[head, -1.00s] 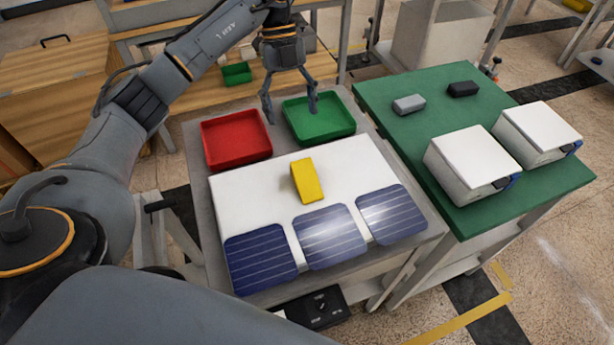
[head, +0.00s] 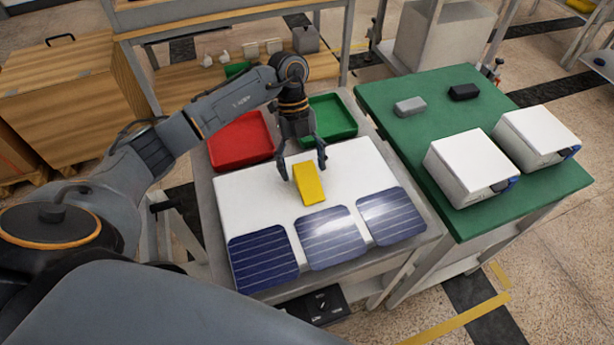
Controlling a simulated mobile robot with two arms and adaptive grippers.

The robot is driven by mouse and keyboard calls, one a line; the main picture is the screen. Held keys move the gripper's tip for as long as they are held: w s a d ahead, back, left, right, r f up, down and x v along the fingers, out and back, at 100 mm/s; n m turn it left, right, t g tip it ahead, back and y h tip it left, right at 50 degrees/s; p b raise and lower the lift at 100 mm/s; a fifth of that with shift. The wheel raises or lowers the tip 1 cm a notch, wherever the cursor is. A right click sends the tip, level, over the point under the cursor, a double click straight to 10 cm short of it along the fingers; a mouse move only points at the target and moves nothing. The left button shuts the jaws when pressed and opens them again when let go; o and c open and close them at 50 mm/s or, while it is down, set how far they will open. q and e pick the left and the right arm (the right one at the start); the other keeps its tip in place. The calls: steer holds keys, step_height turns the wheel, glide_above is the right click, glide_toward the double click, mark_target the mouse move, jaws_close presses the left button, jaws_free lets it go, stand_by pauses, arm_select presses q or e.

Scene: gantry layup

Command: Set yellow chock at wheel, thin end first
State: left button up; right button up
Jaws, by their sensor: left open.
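The yellow chock (head: 309,184) lies on the white board (head: 355,163) on the grey table, behind the row of dark blue solar cells. My left gripper (head: 304,176) is open, pointing down, with its two fingers over the far end of the chock, one to each side. I cannot tell whether the fingers touch the chock. No wheel is clearly visible. My right gripper is not in view.
A red tray (head: 240,143) and a green tray (head: 334,118) stand behind the board. Solar cells (head: 331,238) line its front edge. A green table (head: 420,144) at right holds two white boxes (head: 470,167) and two small blocks (head: 410,106).

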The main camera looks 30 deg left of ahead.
arm_select(q)
steer(key=c, duration=1.5)
steer(key=shift+o, duration=0.2)
steer(key=shift+r, duration=0.15)
